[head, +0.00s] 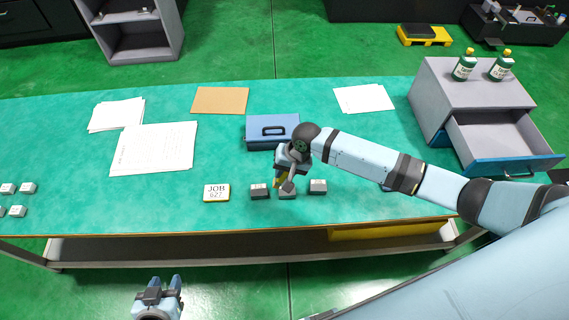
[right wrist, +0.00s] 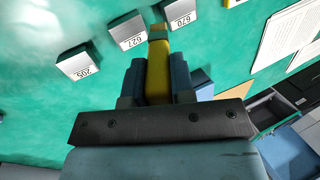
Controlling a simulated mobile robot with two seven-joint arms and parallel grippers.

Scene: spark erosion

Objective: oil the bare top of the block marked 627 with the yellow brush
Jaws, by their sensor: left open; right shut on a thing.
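The block marked 627 (right wrist: 127,31) is a small grey block with a pale label, and it is the middle one of three in the right wrist view. In the head view it is the middle block (head: 288,194) of the front row. My right gripper (head: 281,178) is shut on the yellow brush (right wrist: 158,68), whose tip points toward the gap between blocks 627 and 670. Whether the tip touches a block cannot be told. My left gripper (head: 166,283) is open and empty in front of the table.
Block 205 (right wrist: 79,61) and block 670 (right wrist: 180,11) flank block 627 closely. A blue box with a handle (head: 258,143) stands behind the row. Two green bottles (head: 464,66) stand on a grey cabinet (head: 440,92) with an open drawer. Papers (head: 153,149) lie at left.

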